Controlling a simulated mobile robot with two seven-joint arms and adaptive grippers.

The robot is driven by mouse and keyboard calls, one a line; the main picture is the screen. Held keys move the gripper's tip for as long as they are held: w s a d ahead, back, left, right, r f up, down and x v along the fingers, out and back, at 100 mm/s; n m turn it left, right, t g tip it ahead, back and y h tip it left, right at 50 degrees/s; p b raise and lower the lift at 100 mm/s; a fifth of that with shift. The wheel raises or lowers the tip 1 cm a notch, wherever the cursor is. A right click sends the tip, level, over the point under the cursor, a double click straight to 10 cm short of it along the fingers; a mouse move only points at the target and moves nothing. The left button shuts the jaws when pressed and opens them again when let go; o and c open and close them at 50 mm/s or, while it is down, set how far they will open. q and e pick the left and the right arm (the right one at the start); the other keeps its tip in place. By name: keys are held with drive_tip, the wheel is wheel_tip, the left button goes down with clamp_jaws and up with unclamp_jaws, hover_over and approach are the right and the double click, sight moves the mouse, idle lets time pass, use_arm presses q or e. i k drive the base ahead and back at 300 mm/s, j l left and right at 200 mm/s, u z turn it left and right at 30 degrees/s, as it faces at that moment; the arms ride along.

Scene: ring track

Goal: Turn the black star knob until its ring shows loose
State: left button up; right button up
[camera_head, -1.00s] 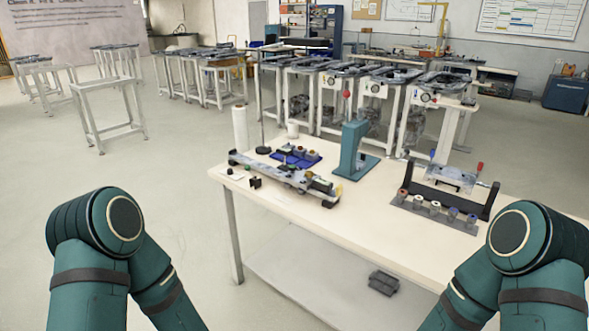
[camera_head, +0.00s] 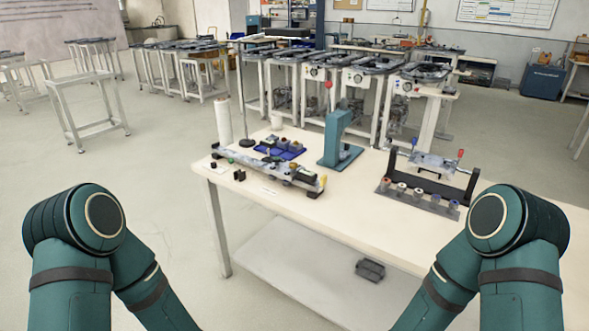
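A long grey rail assembly (camera_head: 262,166) lies on the near left part of the cream workbench (camera_head: 330,213). Small dark parts sit on and beside it. A small black piece (camera_head: 239,175) stands on the bench in front of its left end. I cannot make out a star knob or its ring at this distance. Both of my teal arms show only as bent elbow sections at the lower left and lower right. My left and right grippers are out of the picture, and the arms shown are apart from the bench.
A teal press-like stand (camera_head: 337,140) stands behind the rail. A black rack (camera_head: 430,180) with coloured knobs is on the right. A white roll (camera_head: 223,122) and blue tray (camera_head: 281,151) are at the back. A dark block (camera_head: 370,270) lies on the lower shelf.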

sight(276, 160)
drive_tip(key=z, duration=0.65)
drive_tip(key=i+j+z, duration=0.15)
drive_tip(key=j+z, duration=0.55)
drive_tip(key=j, duration=0.25)
drive_tip(key=j+z, duration=0.25)
drive_tip(key=j, duration=0.7)
